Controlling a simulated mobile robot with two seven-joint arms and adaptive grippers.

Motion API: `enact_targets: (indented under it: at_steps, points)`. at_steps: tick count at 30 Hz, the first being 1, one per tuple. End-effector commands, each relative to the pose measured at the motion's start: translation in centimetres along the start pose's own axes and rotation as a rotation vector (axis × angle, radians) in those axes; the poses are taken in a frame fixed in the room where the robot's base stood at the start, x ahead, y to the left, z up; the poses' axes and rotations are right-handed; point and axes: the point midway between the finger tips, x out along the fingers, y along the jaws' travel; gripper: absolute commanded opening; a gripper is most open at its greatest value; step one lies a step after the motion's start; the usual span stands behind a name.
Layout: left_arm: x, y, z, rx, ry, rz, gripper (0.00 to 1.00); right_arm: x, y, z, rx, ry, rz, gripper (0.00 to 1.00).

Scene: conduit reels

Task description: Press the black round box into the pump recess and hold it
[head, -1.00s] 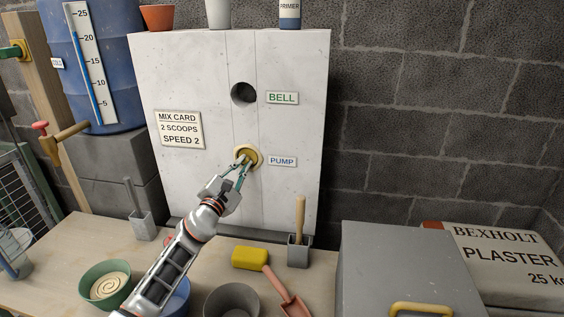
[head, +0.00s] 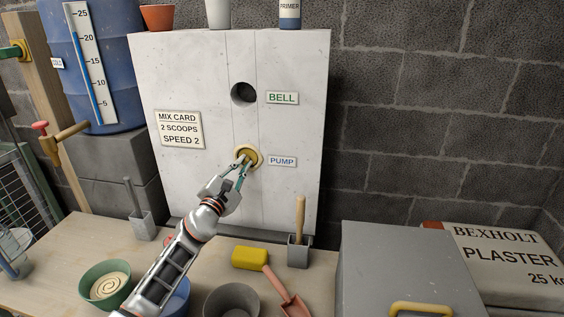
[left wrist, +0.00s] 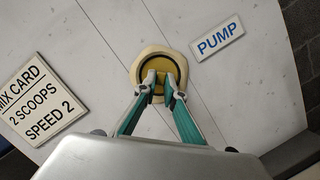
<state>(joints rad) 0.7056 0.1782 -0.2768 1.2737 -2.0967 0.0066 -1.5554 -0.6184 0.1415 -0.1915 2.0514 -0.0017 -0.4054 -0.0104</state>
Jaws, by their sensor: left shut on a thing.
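The pump recess, in the pale wall panel (head: 190,75) beside the PUMP label (head: 282,161), is filled by a round box (head: 246,150). The box shows a yellow face with a dark ring, not an all-black one, in the left wrist view (left wrist: 160,62). A cream ring (left wrist: 137,70) surrounds it. My left gripper (head: 245,161) is shut on the box, its fingertips at the face, straight in front of the recess. How deep the box sits is hard to tell. My right gripper is not in view.
An empty round hole (head: 243,93) lies above, by the BELL label (head: 282,98). Pots stand on top of the panel.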

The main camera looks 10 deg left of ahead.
Motion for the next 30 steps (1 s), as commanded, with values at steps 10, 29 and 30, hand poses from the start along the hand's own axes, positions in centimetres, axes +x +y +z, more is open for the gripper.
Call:
enact_targets:
  at_steps: [10,29,30]
  points:
    - [0.02,0.05,0.03,0.000,0.000,0.001,0.00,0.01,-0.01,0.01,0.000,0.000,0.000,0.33]
    - [-0.33,-0.10,0.03,-0.002,-0.001,-0.001,0.29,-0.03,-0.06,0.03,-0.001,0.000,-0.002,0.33]
    - [-0.61,-0.16,0.00,-0.003,0.000,-0.001,0.29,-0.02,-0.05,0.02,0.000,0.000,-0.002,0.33]
